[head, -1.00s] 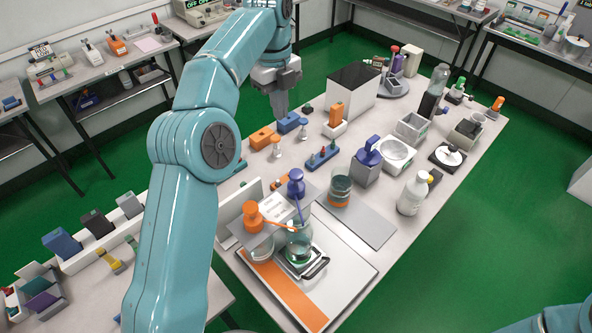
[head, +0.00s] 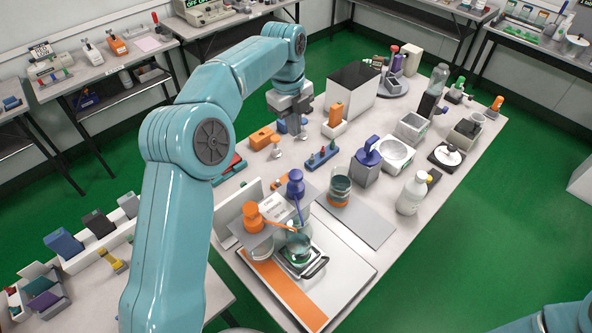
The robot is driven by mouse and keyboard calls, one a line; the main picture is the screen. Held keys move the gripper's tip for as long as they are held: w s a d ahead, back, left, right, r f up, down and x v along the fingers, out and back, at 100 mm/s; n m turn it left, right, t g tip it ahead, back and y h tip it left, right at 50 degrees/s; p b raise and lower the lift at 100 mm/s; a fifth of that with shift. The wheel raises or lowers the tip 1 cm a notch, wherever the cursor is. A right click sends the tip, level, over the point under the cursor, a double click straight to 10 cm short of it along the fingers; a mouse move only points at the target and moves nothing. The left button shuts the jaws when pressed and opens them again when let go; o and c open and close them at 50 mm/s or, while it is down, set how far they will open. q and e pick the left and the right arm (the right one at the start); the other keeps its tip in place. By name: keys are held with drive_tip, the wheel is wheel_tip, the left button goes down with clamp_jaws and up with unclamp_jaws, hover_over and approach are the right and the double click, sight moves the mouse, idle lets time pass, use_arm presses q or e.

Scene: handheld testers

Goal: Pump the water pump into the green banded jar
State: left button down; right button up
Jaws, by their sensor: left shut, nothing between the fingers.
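Two pumps stand side by side near the front of the table, one with an orange head (head: 252,214) and one with a blue-purple head (head: 295,184). I cannot tell which one is the water pump. Their thin spouts reach toward a clear jar with greenish contents (head: 298,247), which stands on a small black-and-grey stand. Another clear jar with an orange band (head: 340,191) stands behind it to the right. My left gripper (head: 294,129) is shut and empty, pointing down over the far part of the table, well behind the pumps. My right gripper is out of view.
A grey plate (head: 366,225) lies right of the pumps. An orange block (head: 261,138) lies near my left gripper.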

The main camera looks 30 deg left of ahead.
sight(295, 173)
use_arm(q)
drive_tip(key=shift+g, duration=0.5)
drive_tip(key=s+p, duration=0.1)
drive_tip(key=s+d+p, duration=0.1)
drive_tip(key=s+p, duration=0.1)
drive_tip(key=s, duration=0.1)
drive_tip(key=shift+s+d+f, duration=0.1)
drive_tip(key=shift+d+f, duration=0.25)
drive_tip(key=shift+f, duration=0.05)
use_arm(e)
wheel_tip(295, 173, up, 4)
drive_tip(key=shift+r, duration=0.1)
use_arm(q)
drive_tip(key=shift+s+f, duration=0.15)
drive_tip(key=shift+f, duration=0.4)
drive_tip(key=f, duration=0.1)
drive_tip(key=f+b, duration=0.1)
drive_tip(key=f, duration=0.1)
drive_tip(key=f+b, duration=0.1)
drive_tip(key=shift+d+f, duration=0.25)
drive_tip(key=shift+f, duration=0.15)
drive_tip(key=shift+f+b, duration=0.5)
drive_tip(key=shift+b, duration=0.2)
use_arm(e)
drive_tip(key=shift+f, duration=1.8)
use_arm(q)
drive_tip(key=shift+d, duration=0.1)
